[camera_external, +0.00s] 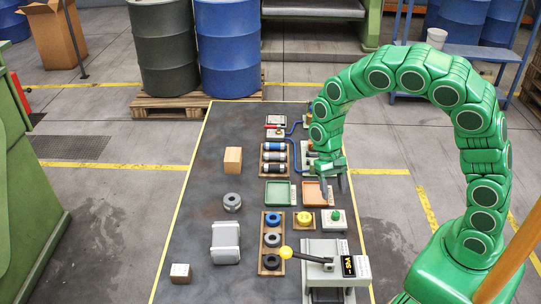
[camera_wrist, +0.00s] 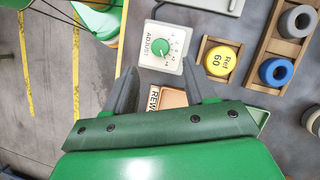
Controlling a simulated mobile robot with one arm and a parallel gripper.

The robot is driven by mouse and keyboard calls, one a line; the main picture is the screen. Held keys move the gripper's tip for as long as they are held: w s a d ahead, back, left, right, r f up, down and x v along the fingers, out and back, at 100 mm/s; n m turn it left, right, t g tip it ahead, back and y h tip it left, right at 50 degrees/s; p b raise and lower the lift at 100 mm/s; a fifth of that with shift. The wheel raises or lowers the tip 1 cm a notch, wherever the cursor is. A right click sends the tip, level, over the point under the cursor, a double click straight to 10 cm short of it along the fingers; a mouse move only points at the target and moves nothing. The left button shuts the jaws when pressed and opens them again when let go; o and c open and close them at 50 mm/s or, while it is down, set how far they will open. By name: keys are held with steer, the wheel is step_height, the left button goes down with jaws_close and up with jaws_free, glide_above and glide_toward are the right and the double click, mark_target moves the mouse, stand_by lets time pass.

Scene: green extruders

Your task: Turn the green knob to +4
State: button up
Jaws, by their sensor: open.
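The green knob (camera_external: 335,215) sits on a pale square plate (camera_external: 327,226) on the right part of the dark table. In the wrist view the knob (camera_wrist: 160,47) is round, on a white plate (camera_wrist: 148,60) marked ADJUST with a printed scale around it. The numbers are too small to read surely. My gripper (camera_external: 333,186) is open and empty, fingers pointing down, above the table and behind the knob. In the wrist view its two grey fingers (camera_wrist: 158,82) are spread apart, with the knob beyond them and clear of both.
A yellow "Ref 60" piece (camera_external: 304,218) stands left of the knob. A wooden rack (camera_external: 272,215) holds blue, grey and black rings. An orange tray (camera_external: 314,201) and a green tray (camera_external: 278,201) lie behind. A lever device with a yellow ball (camera_external: 286,252) stands in front.

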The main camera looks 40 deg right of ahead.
mark_target(336, 213)
steer(key=shift+m, duration=0.3)
steer(key=shift+x, duration=3.9)
